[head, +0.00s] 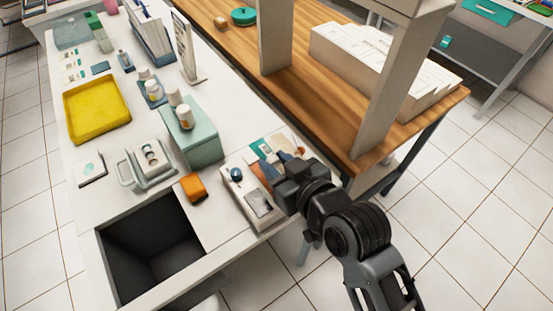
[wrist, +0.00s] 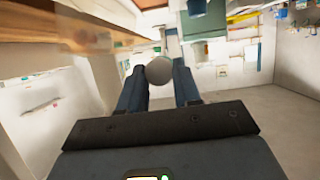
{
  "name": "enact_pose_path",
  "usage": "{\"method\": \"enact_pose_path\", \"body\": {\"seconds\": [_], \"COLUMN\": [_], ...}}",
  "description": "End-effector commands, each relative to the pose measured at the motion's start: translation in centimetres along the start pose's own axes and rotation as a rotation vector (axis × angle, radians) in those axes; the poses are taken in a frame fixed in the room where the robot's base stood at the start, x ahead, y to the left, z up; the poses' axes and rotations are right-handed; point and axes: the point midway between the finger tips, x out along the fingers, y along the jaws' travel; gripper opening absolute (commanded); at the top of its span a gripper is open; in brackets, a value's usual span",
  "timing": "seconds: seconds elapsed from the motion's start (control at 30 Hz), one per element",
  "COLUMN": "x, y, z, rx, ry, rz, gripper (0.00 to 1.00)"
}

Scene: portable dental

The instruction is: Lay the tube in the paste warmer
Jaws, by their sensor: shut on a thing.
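My gripper (head: 275,160) is over the right edge of the white counter, its fingers pointing left and away. In the wrist view its two fingers (wrist: 159,88) are on either side of a pale grey round end, which looks like the tube (wrist: 159,69). They are shut on it. In the head view the tube cannot be told apart from the fingers and the cards behind. A white device with a blue knob and a grey recess, possibly the paste warmer (head: 238,203), stands on the counter just left of my gripper. I cannot see anything lying in its recess.
An orange block (head: 193,187) and a green box (head: 197,146) with bottles stand left of the device. An open dark bin (head: 152,247) is set in the counter's front. A yellow tray (head: 97,108) lies farther left. A wooden table (head: 285,75) with posts stands behind my gripper.

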Motion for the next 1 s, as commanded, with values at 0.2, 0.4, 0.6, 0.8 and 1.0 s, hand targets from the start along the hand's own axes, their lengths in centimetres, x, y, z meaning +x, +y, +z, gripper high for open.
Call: {"method": "enact_pose_path", "body": {"seconds": [0.2, 0.4, 0.6, 0.8, 1.0], "x": [1.1, 1.9, 2.3, 2.3, 2.3], "y": [0.0, 0.0, -0.1, -0.1, 0.0], "z": [2.7, 4.6, 5.6, 5.7, 5.7], "rx": [0.0, 0.001, 0.001, 0.001, 0.001], "ry": [0.0, 0.0, 0.0, 0.0, 0.0], "rz": [0.0, -0.001, -0.001, -0.001, -0.001], "gripper": [0.03, 0.03, 0.03, 0.03, 0.41]}}
